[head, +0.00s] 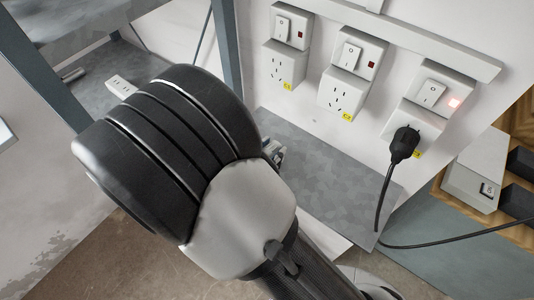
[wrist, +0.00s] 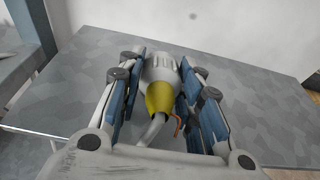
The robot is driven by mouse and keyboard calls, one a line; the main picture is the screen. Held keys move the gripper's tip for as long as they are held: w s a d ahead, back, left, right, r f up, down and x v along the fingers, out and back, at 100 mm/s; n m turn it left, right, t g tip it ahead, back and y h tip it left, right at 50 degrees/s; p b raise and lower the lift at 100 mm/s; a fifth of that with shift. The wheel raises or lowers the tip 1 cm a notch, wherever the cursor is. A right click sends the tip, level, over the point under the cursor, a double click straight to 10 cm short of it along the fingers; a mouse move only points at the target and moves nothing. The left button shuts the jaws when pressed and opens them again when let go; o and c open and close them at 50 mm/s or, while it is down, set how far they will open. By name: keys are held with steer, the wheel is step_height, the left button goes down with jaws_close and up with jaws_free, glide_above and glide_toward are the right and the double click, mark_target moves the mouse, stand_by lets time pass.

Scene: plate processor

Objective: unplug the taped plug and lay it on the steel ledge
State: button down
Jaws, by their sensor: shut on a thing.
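The taped plug (wrist: 160,72) is a pale grey plug with yellow tape (wrist: 159,100) round its cable end and a grey cable running back toward the wrist. My gripper (wrist: 161,82) is shut on it, with the blue finger pads on either side. The steel ledge (head: 325,185) is a grey mottled plate below the wall sockets; it fills much of the wrist view (wrist: 250,88) under the plug. I cannot tell whether the plug touches it. In the head view my arm hides the plug and most of my gripper (head: 274,152).
Sockets C1 (head: 287,67) and C2 (head: 346,98) are empty, their switch lamps dark. A black plug (head: 404,143) sits in the right socket under a lit lamp (head: 455,102); its black cable (head: 445,240) crosses the ledge's right end. A grey post (head: 226,45) stands left of the sockets.

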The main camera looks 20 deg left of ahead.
steer(key=c, duration=1.1)
jaws_free()
steer(key=shift+o, duration=0.2)
steer(key=v, duration=1.2)
